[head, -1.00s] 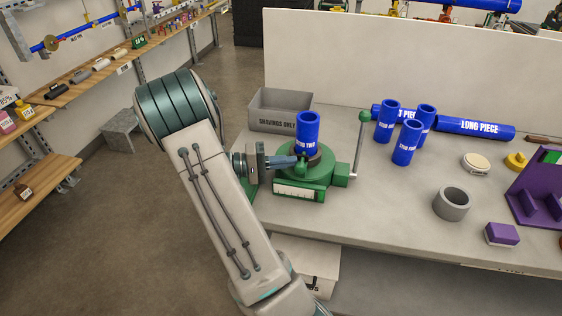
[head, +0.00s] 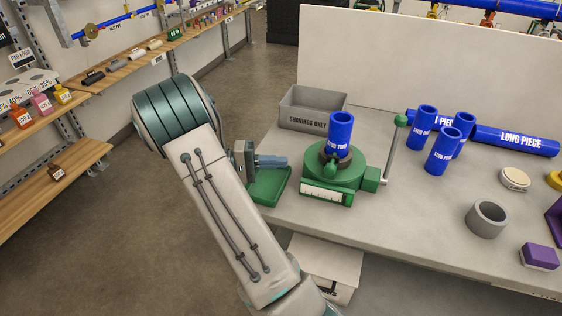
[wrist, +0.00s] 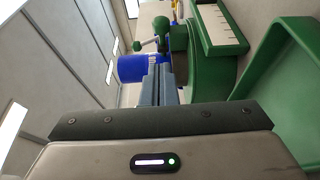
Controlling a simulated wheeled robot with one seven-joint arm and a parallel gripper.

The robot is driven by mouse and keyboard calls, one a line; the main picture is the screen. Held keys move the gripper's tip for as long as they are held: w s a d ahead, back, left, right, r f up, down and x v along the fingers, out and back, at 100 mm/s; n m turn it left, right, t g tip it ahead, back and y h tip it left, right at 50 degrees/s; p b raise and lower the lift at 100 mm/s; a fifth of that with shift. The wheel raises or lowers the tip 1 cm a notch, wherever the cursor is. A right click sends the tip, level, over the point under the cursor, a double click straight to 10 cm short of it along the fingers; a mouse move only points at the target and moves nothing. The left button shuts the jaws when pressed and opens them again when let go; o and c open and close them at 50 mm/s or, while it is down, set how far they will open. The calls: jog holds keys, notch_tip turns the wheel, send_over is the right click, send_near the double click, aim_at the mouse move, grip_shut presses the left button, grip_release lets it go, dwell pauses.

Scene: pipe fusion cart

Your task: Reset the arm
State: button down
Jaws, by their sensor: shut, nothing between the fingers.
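My gripper (head: 272,162) is shut with nothing in it, pointing right beside the workbench in the head view. Its blue-grey fingers also show closed together in the wrist view (wrist: 158,85). To its right stands a green clamp (head: 335,180) with a blue pipe stub (head: 340,134) upright in it. A gap lies between the fingertips and the clamp in the head view. In the wrist view the blue stub (wrist: 131,68) and the green clamp (wrist: 206,60) appear beyond the fingers. A green tray (head: 270,186) sits by the clamp, below the gripper.
A grey shavings bin (head: 312,108) stands behind the clamp. Several blue pipe pieces, including a long piece (head: 515,140), lie or stand to the right. A grey ring (head: 487,219) and purple block (head: 540,256) sit nearer. Shelves (head: 50,200) line the left; floor between is clear.

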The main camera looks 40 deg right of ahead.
jog(key=shift+d, duration=0.1)
dwell(0.3)
jog(key=s+a+r+n+t+y, duration=0.2)
jog(key=s+a+t+y, duration=0.4)
jog(key=a, duration=0.4)
jog(key=s+a+r+n+t+y, duration=0.3)
jog(key=s+a+n+t+y, duration=0.2)
jog(key=a, duration=0.5)
jog(key=shift+s+a+r+t+y, duration=0.2)
jog(key=shift+s+t+y, duration=1.1)
jog(key=shift+y, duration=0.5)
